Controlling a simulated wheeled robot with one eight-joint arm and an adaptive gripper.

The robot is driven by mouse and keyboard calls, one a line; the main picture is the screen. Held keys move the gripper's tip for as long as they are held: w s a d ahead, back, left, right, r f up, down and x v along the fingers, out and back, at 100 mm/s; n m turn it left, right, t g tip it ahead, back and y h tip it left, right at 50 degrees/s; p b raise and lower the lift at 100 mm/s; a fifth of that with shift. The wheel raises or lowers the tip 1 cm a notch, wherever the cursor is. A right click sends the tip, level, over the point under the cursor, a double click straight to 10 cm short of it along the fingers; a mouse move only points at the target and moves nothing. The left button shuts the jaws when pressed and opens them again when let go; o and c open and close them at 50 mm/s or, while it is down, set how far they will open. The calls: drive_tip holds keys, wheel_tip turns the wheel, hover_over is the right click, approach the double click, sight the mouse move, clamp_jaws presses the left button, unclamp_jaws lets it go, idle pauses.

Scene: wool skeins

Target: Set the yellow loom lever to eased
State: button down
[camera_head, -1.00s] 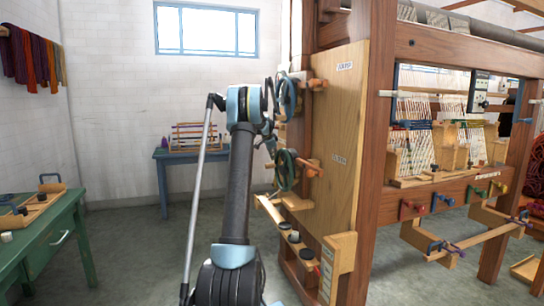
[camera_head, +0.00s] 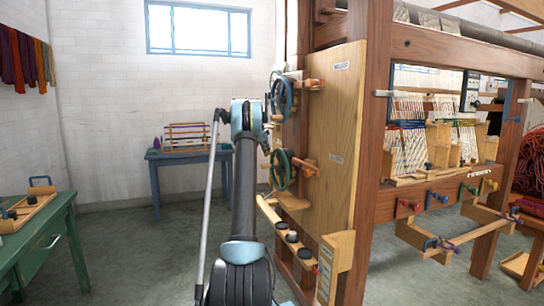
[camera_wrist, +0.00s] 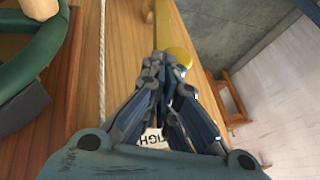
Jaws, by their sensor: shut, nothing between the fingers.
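The yellow lever shows in the wrist view as a yellow bar ending in a round yellow knob (camera_wrist: 178,57), against the wooden loom panel (camera_wrist: 120,50). My gripper (camera_wrist: 165,70) is shut and empty, its fingertips right at the knob and overlapping it in the picture. I cannot tell whether they touch. A white label (camera_wrist: 154,137) with partly hidden dark letters lies behind the fingers. In the head view my own arm stands before the loom's left side, and I cannot make out the lever or the fingertips there.
A green wheel (camera_wrist: 45,75) and a pale rope (camera_wrist: 102,60) lie left of my gripper. The loom's wooden side panel (camera_head: 333,130) stands right of my arm. A green table (camera_head: 50,235) is at the left, a blue table (camera_head: 155,178) at the back wall. Grey floor between is clear.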

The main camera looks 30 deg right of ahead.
drive_tip(key=shift+w+r, duration=0.1)
drive_tip(key=shift+w, duration=0.25)
drive_tip(key=shift+r, duration=0.1)
